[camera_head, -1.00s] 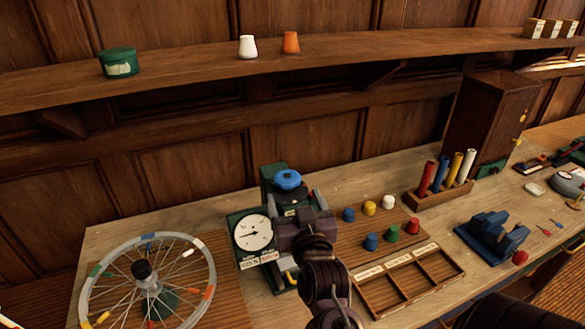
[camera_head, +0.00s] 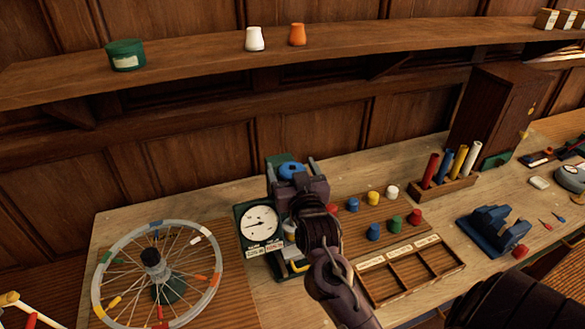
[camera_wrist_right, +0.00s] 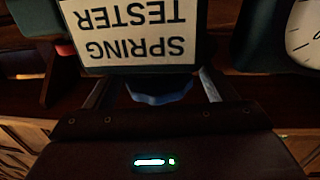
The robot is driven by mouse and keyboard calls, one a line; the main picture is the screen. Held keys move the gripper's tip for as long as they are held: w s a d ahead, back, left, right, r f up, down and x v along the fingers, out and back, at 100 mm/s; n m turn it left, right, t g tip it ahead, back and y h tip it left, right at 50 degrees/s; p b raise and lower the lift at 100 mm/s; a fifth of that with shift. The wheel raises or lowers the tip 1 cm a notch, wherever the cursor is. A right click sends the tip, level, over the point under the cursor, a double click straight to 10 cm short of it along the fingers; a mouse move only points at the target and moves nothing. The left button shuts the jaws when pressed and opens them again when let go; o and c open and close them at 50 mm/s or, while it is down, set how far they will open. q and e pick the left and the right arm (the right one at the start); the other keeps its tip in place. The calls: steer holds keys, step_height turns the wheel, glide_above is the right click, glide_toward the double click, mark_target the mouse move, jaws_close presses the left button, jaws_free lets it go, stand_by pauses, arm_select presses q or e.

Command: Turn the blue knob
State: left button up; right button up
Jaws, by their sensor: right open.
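The blue knob (camera_head: 289,170) is on top of the green spring tester (camera_head: 277,160), which stands on the bench and has a white round dial (camera_head: 259,229). My right gripper (camera_head: 293,164) is open at the knob, with a finger on either side of it. In the right wrist view the knob (camera_wrist_right: 160,92) shows as a blue lobed edge between the two fingers, below the "SPRING TESTER" label (camera_wrist_right: 135,32). Part of the knob is hidden by the gripper, and I cannot tell whether the fingers touch it. My left gripper is out of view.
A spoked wheel (camera_head: 213,268) stands left of the tester. To the right are several coloured caps on a wooden board, a compartment tray (camera_head: 455,262), a rack of coloured tubes (camera_head: 447,192) and a blue vise (camera_head: 490,228). A shelf (camera_head: 190,76) runs above.

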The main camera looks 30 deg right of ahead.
steer(key=shift+w+d, duration=0.1)
steer(key=c, duration=1)
steer(key=shift+r+m+h+p, duration=0.1)
steer(key=shift+m+h+p, duration=0.2)
steer(key=shift+m+h, duration=0.15)
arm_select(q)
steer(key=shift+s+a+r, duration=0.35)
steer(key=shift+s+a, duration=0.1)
arm_select(e)
steer(key=shift+m+g+h, duration=0.35)
steer(key=shift+g+h, duration=0.15)
steer(key=shift+h, duration=0.25)
steer(key=o, duration=1)
